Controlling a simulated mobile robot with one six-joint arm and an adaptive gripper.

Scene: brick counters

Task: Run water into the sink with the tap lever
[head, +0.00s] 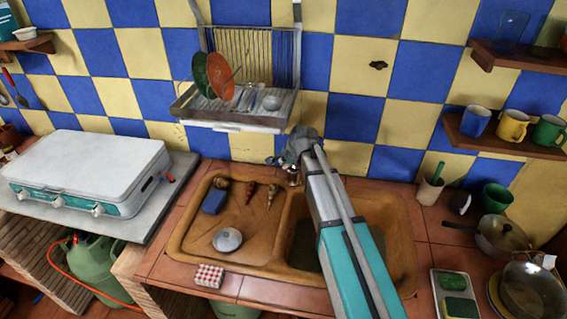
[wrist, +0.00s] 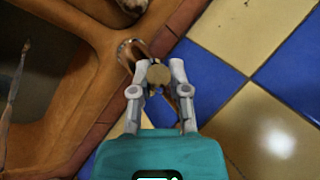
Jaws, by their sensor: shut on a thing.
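The brown sink (head: 180,240) has a drainboard on the left and a basin (head: 304,245) on the right, partly hidden by my arm. The brass tap (head: 293,178) stands at its back edge, mostly covered by my gripper (head: 290,158). In the wrist view the metal tap (wrist: 128,48) curves beside the sink rim (wrist: 92,135). My gripper (wrist: 159,76) is shut on a round, brass-coloured part of the tap between its fingertips, apparently the lever. The lever's shape is mostly hidden. No running water is visible.
A lidded pot cover (head: 227,240), a blue sponge (head: 213,202) and several small items lie on the drainboard. A dish rack (head: 235,112) hangs above the tap. A white stove (head: 90,165) stands left; a pan (head: 500,235) and a scale (head: 455,292) stand right.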

